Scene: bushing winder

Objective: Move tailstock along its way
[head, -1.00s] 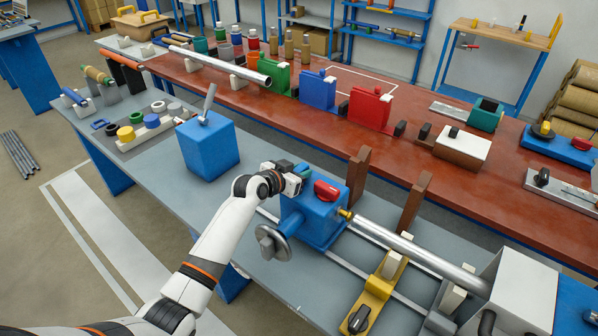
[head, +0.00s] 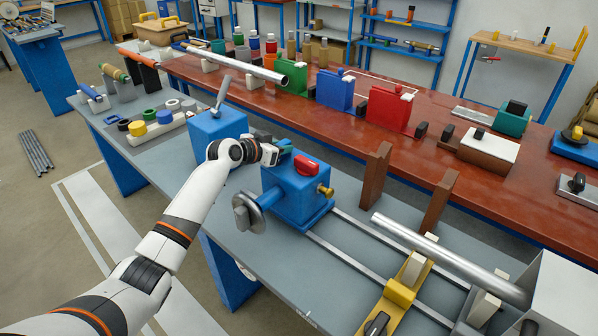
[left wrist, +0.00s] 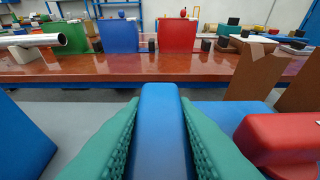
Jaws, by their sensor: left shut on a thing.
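The tailstock (head: 297,197) is a blue block on two grey rails (head: 375,245), with a handwheel (head: 247,214) at its left, a red lever (head: 306,166) on top and a brass tip (head: 326,192) facing right. A silver tube (head: 450,258) lies to the right, its near end clear of the brass tip by a visible gap. My left gripper (head: 284,149) is at the tailstock's rear top. In the left wrist view its green pads (left wrist: 158,110) are shut on both sides of a blue upright part (left wrist: 160,150). My right gripper is not in view.
A yellow rest (head: 400,293) supports the tube on the rails. Two brown posts (head: 376,175) stand behind the rails. A blue box with a lever (head: 215,135) stands left of the tailstock. A red bench (head: 340,125) with coloured blocks runs behind.

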